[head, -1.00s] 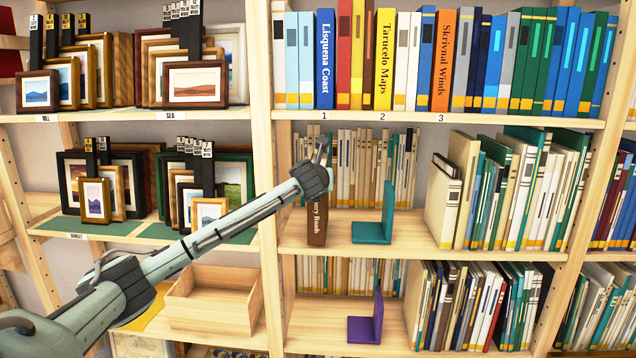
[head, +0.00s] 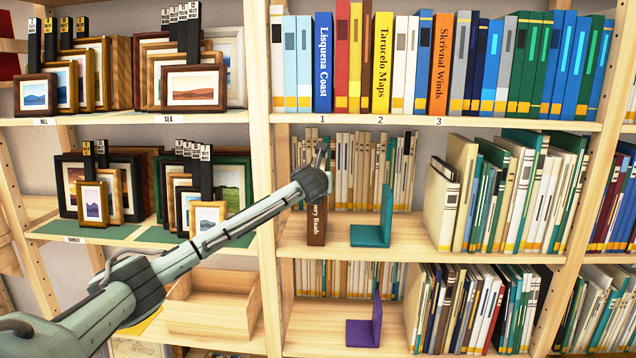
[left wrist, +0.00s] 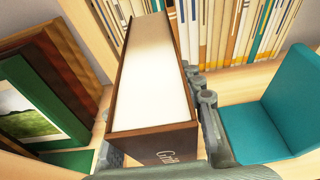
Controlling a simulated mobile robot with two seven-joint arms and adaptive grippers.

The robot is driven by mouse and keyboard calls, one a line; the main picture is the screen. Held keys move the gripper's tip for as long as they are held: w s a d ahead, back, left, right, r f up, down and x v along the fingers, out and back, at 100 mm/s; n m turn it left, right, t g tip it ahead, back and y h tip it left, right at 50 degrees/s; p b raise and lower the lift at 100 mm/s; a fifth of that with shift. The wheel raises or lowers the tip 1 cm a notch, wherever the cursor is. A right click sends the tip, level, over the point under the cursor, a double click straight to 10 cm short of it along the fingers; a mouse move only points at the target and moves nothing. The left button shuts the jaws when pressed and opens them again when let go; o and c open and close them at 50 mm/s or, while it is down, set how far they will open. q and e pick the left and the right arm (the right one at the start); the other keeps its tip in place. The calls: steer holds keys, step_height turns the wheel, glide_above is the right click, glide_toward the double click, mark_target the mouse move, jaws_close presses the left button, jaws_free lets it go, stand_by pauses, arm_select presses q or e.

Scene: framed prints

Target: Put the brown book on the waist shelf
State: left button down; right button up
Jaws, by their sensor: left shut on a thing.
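The brown book (head: 317,222) is upright at the left end of the middle shelf (head: 420,238), its lettered spine facing out. In the left wrist view the book's pale page block (left wrist: 155,75) shows between brown covers, with the left gripper's fingers (left wrist: 162,140) on either side. My right gripper is not in view.
A teal bookend (head: 373,225) stands to the right of the book, with a gap between. Pale books (head: 372,165) line the back. A wooden upright (head: 266,200) is close on the left, with framed prints (head: 205,200) beyond. A purple bookend (head: 365,325) stands below.

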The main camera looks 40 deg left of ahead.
arm_select(q)
steer(key=c, duration=0.9)
jaws_free()
steer(key=shift+r, duration=0.2)
steer(key=v, duration=1.2)
